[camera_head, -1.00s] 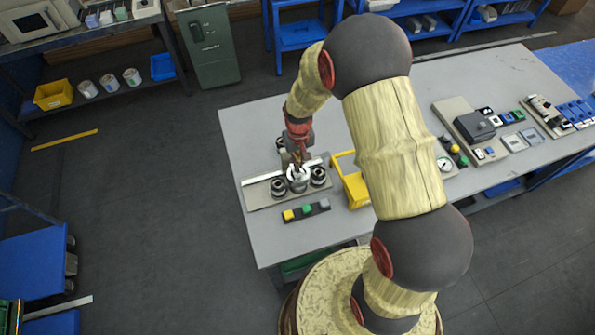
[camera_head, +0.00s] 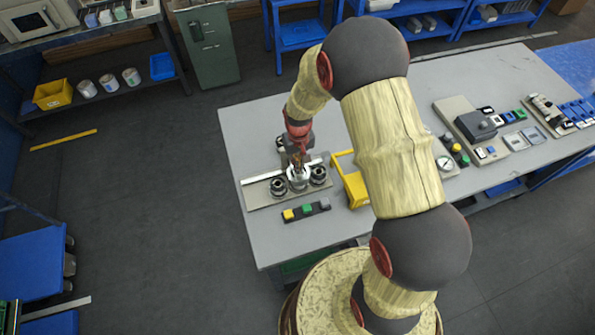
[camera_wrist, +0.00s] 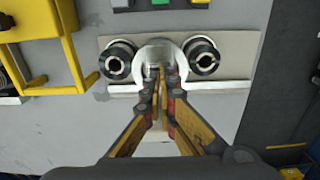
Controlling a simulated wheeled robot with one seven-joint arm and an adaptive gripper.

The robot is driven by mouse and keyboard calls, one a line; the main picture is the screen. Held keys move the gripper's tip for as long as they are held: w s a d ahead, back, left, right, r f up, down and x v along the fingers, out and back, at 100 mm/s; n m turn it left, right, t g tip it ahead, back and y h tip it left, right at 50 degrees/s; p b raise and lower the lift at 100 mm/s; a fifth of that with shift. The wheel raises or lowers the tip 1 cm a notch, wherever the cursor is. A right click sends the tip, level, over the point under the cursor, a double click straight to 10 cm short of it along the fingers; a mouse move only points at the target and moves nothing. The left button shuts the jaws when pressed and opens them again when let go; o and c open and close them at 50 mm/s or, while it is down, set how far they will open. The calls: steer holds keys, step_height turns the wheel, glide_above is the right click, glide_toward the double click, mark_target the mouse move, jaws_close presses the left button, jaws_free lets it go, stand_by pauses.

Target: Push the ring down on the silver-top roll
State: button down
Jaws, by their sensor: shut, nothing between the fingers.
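The silver-top roll (camera_wrist: 157,47) stands between two dark rolls on a beige plate (camera_wrist: 233,48). In the head view the silver-top roll (camera_head: 298,182) shows just below my gripper. My gripper (camera_wrist: 158,72) is shut and empty, with its fingertips over the silver top, close to it or touching it; I cannot tell which. One dark roll (camera_wrist: 117,60) is on the left and another (camera_wrist: 202,57) on the right in the wrist view. The fingers partly hide the silver-top roll, and I cannot make out its ring separately.
A yellow bin (camera_head: 352,187) with a raised handle stands right beside the plate. A strip with coloured buttons (camera_head: 306,211) lies in front of it. More panels with devices (camera_head: 478,127) sit farther right. The table's left part (camera_head: 245,140) is bare.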

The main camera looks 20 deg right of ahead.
steer(key=shift+f+b, duration=0.95)
steer(key=shift+f, duration=0.55)
steer(key=shift+r, duration=0.15)
steer(key=shift+r+p, duration=2.75)
steer(key=shift+r, duration=1.5)
steer(key=s+r+t+b, duration=0.5)
steer(key=s+r+b, duration=1)
steer(key=s+r, duration=0.4)
steer(key=s, duration=0.3)
steer(key=shift+s+r+t+b, duration=0.25)
steer(key=shift+t+b, duration=0.05)
